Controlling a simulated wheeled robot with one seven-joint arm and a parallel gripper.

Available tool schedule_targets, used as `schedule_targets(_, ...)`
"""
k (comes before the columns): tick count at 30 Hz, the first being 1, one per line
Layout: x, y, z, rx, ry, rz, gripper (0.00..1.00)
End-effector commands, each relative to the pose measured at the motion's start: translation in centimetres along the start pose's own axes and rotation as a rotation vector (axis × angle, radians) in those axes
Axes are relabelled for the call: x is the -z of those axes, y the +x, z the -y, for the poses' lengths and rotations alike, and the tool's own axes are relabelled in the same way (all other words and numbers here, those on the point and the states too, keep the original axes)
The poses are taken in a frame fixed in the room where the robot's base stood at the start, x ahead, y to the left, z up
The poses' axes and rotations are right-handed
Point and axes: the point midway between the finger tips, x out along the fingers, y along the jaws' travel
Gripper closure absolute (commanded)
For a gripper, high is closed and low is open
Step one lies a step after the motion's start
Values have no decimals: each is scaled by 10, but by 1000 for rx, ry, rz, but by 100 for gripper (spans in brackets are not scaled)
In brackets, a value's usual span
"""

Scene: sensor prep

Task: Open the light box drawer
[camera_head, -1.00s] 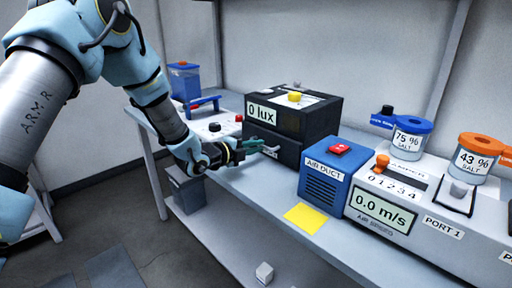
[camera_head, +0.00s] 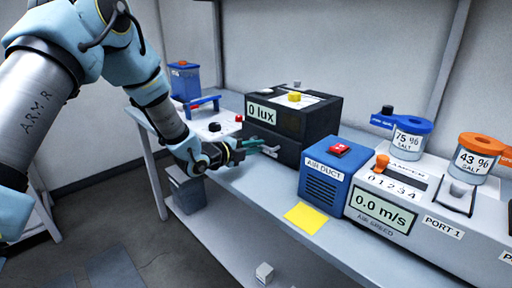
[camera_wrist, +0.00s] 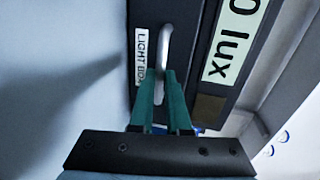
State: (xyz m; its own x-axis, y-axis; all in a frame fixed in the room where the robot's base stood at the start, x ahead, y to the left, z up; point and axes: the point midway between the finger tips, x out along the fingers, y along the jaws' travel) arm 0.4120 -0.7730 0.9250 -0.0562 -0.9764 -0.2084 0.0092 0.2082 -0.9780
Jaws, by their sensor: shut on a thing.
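The light box (camera_head: 318,122) is a black box with a "0 lux" display on the shelf, left of the blue air duct unit. Its drawer front (camera_head: 286,149) is low on the near side, below the display, and looks shut or nearly so. The wrist view shows a grey bar handle (camera_wrist: 166,42) beside a "LIGHT BOX" label (camera_wrist: 141,56). My gripper (camera_wrist: 163,78) has green fingers shut on the handle, one on each side. In the head view my gripper (camera_head: 268,146) reaches the drawer from the left and hides part of the handle.
The blue air duct box (camera_head: 325,182) with a red button stands close to the right. A yellow sheet (camera_head: 306,218) lies on the bench's front edge. A grey bin (camera_head: 188,190) is below my wrist. The space in front of the drawer is clear.

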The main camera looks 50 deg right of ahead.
Motion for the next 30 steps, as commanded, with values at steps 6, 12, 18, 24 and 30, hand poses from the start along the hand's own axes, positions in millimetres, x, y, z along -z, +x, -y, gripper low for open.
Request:
schedule_targets(6,0,0,0,-1,0,0,100)
schedule_targets(12,0,-3,-2,-2,0,1,100)
schedule_targets(18,-2,-41,-15,-2,1,4,100)
schedule_targets(24,-3,-100,-27,-1,2,6,100)
schedule_targets(30,-2,-137,-32,-2,1,5,100)
